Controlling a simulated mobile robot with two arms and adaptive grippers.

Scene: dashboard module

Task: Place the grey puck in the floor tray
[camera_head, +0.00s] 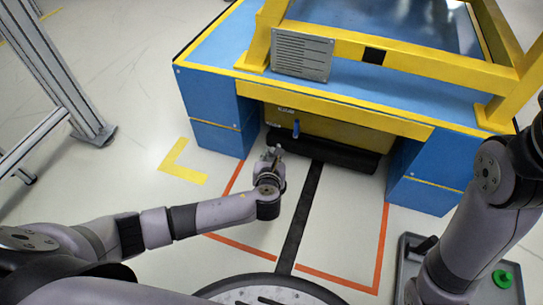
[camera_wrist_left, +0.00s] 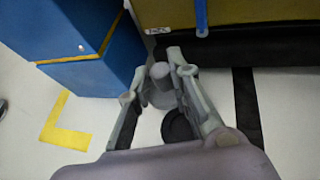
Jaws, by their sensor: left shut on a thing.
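My left gripper (camera_head: 273,153) is in front of the opening under the blue and yellow dashboard module. In the left wrist view the grey puck (camera_wrist_left: 161,76), with an upright round knob on a wider disc, sits between the fingertips, and the gripper is shut on it. In the head view the puck is too small to make out clearly at the fingertips. The grey floor tray (camera_head: 479,262) lies at the lower right, partly hidden by my right arm. A green puck (camera_head: 502,280) is in it. My right gripper is not in view.
The module (camera_head: 212,75) has a blue leg (camera_head: 222,123) close to the left of my left gripper. A blue handle (camera_head: 296,129) hangs in its opening above a black bar (camera_head: 345,155). A dark item (camera_head: 424,245) lies in the tray. The taped floor in front is mostly clear.

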